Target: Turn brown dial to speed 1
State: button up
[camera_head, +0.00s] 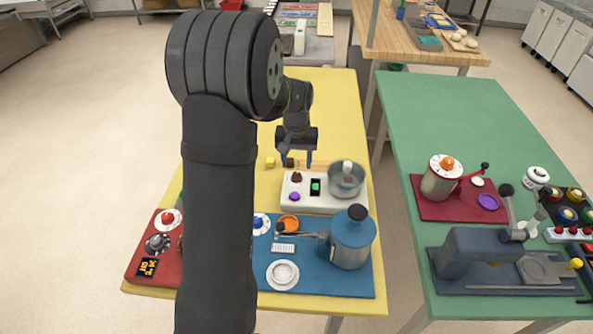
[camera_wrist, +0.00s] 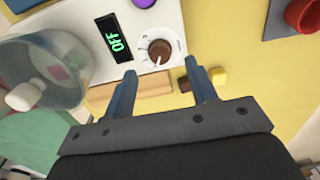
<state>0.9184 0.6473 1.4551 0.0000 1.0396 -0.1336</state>
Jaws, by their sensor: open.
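The brown dial (camera_wrist: 158,50) sits on a white scale ring on the white appliance panel (camera_wrist: 88,38). Beside it a black display (camera_wrist: 115,38) reads OFF in green. In the head view the brown dial (camera_head: 297,176) is at the upper left of the white appliance (camera_head: 322,205). My gripper (camera_wrist: 162,90) is open and empty, its two blue fingers apart. The dial shows just beyond the gap between the fingertips in the wrist view, and nothing is held. In the head view my gripper (camera_head: 296,160) is above and behind the dial.
A glass-and-metal bowl (camera_head: 346,180) stands on the appliance right of the dial. A purple button (camera_head: 294,196) is in front of the dial. A yellow cube (camera_wrist: 218,76) and a brown cube (camera_wrist: 185,84) lie close by. A blue mat with a canister (camera_head: 352,238) is nearer the front.

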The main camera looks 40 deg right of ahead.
aim_at(297, 174)
jog(key=shift+f, duration=2.25)
jog(key=shift+c, duration=0.2)
jog(key=c, duration=0.9)
